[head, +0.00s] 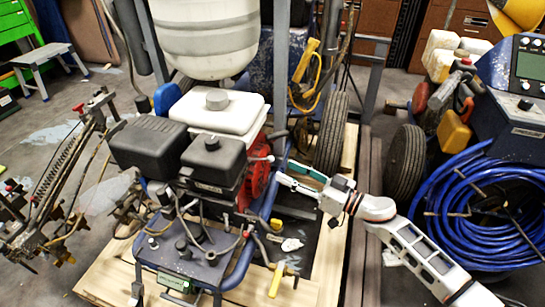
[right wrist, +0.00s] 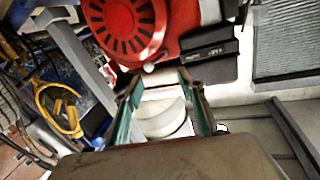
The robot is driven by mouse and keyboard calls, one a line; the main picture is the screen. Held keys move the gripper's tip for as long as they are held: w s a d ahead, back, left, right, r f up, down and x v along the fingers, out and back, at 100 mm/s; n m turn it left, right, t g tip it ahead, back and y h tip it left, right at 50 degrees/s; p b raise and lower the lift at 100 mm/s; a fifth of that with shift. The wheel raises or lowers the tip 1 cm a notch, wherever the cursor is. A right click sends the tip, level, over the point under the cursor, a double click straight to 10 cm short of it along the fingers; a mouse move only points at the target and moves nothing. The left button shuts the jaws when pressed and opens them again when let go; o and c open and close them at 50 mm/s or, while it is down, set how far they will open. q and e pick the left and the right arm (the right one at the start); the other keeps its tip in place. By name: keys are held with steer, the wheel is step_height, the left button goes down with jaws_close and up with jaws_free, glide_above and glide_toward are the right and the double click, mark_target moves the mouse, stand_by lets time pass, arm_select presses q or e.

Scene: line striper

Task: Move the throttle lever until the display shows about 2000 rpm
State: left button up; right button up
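The line striper has a red engine (head: 257,178) beside its black covers. A short lever with a pale round knob (head: 270,158), which looks like the throttle lever, sticks out from the engine's right side. The knob also shows in the right wrist view (right wrist: 148,68), just beyond the fingertips and between their lines. My right gripper (head: 281,171) is open, its two teal-padded fingers apart near the knob, with nothing held. It appears in the right wrist view (right wrist: 157,80) too. A small green display (head: 175,283) sits on the front panel; its reading is too small to tell. My left gripper is out of view.
A white tank (head: 217,110) and frame posts stand behind the engine. A second machine's screen (head: 529,62) is at the far right. Hoses crowd the front panel.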

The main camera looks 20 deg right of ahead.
mark_target(272, 161)
steer(key=shift+g, duration=0.3)
steer(key=b+x, duration=0.1)
steer(key=x, duration=0.1)
steer(key=b+x, duration=0.1)
steer(key=x, duration=0.2)
steer(key=w+d+x, duration=0.1)
steer(key=x, duration=0.2)
steer(key=shift+w+f+b, duration=0.2)
steer(key=shift+w+b, duration=0.05)
steer(key=shift+b, duration=0.15)
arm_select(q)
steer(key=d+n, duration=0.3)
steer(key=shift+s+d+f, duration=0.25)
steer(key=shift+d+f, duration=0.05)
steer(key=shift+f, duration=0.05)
